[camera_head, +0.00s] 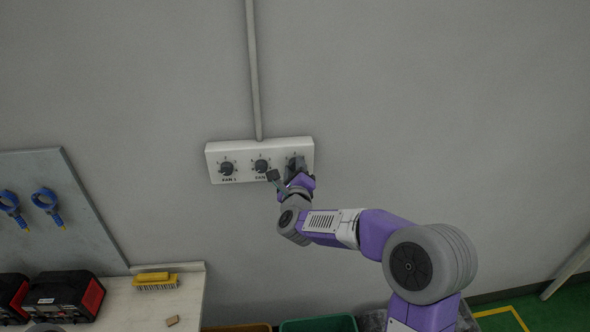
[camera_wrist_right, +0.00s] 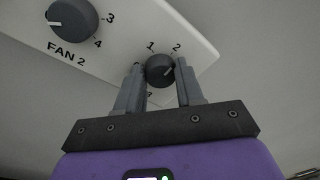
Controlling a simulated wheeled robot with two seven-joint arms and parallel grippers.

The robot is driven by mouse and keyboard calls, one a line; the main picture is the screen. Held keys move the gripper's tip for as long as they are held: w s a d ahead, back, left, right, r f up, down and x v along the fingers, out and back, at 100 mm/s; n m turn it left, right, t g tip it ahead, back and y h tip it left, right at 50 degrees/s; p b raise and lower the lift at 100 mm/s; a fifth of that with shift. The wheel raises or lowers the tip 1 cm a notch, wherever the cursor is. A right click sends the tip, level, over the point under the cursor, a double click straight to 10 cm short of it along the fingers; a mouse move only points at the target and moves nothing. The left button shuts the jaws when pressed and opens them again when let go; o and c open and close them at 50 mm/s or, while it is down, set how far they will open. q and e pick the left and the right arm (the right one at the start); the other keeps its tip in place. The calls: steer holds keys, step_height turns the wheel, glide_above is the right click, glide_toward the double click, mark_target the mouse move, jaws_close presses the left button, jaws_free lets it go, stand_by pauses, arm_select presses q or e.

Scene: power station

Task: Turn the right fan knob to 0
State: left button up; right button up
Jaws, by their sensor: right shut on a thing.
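A white fan switch panel (camera_head: 243,147) with three dark round knobs is fixed to the grey wall. The right fan knob (camera_wrist_right: 160,69) sits between the two fingers of my right gripper (camera_wrist_right: 158,75) in the right wrist view, and the gripper is shut on it. The numbers 1 and 2 show above this knob; its other marks are mostly hidden by the fingers. I cannot tell for sure which number it points at. In the head view my right gripper (camera_head: 296,172) covers much of the panel's right end. My left gripper is in neither view.
The FAN 2 knob (camera_wrist_right: 72,18) is left of the held knob, and the FAN 1 knob (camera_head: 227,169) is at the panel's left. A conduit (camera_head: 254,70) runs up from the panel. A worktop (camera_head: 135,303) with a yellow brush (camera_head: 155,280) lies below left. The wall at right is clear.

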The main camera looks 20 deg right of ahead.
steer(key=shift+d+f+n+t+y+b, duration=0.2)
steer(key=shift+n+b, duration=1)
steer(key=shift+n, duration=3)
steer(key=shift+a+r+n+t+y+b, duration=0.1)
steer(key=shift+n+t+y+b, duration=0.7)
steer(key=shift+n, duration=3.4)
steer(key=shift+d+f+n+g+h+b, duration=0.15)
steer(key=shift+n+b, duration=1.45)
steer(key=shift+n, duration=2.6)
steer(key=shift+y, duration=0.25)
steer(key=o, duration=1)
steer(key=shift+s, duration=0.1)
